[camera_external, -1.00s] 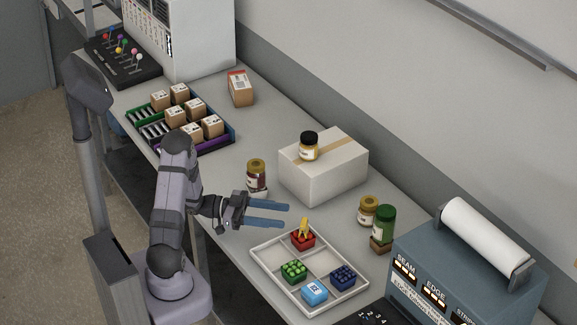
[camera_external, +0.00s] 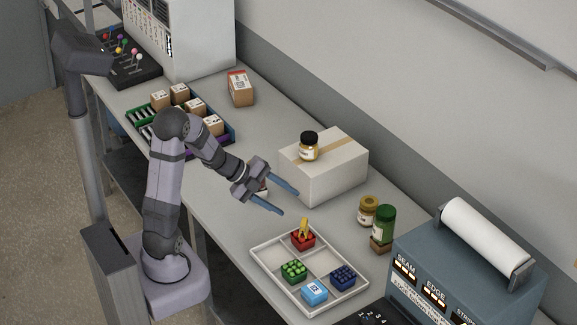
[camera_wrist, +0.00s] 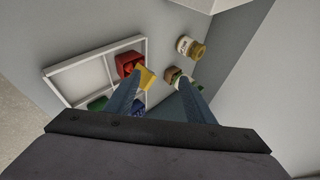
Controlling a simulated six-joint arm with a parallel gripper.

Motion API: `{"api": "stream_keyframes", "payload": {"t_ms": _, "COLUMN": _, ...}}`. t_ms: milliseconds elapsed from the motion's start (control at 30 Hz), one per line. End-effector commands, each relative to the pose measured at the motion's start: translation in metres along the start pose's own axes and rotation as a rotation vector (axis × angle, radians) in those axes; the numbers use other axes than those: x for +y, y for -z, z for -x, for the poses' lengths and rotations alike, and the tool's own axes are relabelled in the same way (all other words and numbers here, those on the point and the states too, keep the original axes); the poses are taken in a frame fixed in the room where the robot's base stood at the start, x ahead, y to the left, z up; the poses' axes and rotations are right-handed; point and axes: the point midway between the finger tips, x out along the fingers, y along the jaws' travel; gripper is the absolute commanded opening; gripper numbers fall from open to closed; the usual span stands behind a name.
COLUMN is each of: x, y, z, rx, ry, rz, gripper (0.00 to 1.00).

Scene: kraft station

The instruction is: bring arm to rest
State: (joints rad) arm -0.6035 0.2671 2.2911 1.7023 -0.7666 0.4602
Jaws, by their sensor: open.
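My gripper (camera_external: 281,200) is open and empty, raised above the table in front of the white cardboard box (camera_external: 322,179). Its two blue fingers point right and slightly down, apart from each other. In the wrist view my gripper (camera_wrist: 155,82) shows its fingers spread, with the tray's red container and the jars beyond them.
A white divided tray (camera_external: 262,257) holds red, green, light blue and dark blue items. A black-lidded jar (camera_external: 309,146) stands on the box. Two jars (camera_external: 383,224) stand right. Small cartons (camera_external: 180,94) fill a rack at left. A blue-grey machine (camera_external: 450,270) stands at front right.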

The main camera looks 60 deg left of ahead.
Motion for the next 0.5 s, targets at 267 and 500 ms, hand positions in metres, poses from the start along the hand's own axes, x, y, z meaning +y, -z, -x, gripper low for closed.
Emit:
{"api": "stream_keyframes", "payload": {"t_ms": 267, "x": -0.013, "y": -0.037, "z": 0.015, "rx": -0.452, "ry": 0.005, "rz": 0.188, "gripper": 0.49}}
{"api": "stream_keyframes", "payload": {"t_ms": 500, "x": 0.055, "y": -0.029, "z": 0.019, "rx": -0.677, "ry": -0.016, "rz": 0.759, "gripper": 0.49}}
